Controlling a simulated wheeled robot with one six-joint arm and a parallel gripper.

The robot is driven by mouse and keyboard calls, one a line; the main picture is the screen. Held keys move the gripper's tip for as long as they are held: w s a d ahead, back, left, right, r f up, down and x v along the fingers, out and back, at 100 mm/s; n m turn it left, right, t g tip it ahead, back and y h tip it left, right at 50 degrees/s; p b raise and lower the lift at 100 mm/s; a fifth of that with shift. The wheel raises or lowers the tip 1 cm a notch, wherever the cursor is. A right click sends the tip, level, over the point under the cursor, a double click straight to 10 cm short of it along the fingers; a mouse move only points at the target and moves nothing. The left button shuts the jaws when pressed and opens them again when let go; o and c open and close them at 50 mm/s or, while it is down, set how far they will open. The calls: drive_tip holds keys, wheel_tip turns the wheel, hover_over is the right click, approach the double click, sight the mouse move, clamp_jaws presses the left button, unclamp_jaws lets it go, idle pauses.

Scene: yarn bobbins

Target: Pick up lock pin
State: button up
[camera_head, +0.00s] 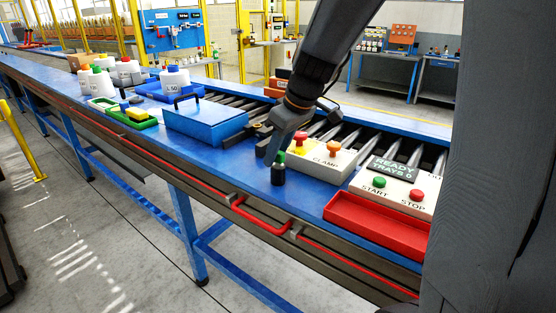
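A small dark upright piece with a green top (279,172) stands on the blue bench top near its front edge, left of the CLAMP box. It is the only thing here that looks like it could be the lock pin, but I cannot be sure. My gripper (265,155) reaches down from the upper right, just left of and behind this piece. Its fingers look apart, with nothing seen between them. I cannot tell whether a finger touches the piece.
A CLAMP box (322,160) with knobs, a START/STOP panel (398,186) and an empty red tray (378,222) stand to the right. A blue lidded box (205,122) is on the left. Rollers run behind.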

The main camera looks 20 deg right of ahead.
clamp_jaws()
drive_tip(key=shift+r, duration=0.1)
wheel_tip(320, 180, up, 10)
drive_tip(key=shift+b, duration=0.9)
wheel_tip(320, 180, up, 6)
drive_tip(key=p, duration=0.4)
drive_tip(key=shift+s, duration=0.1)
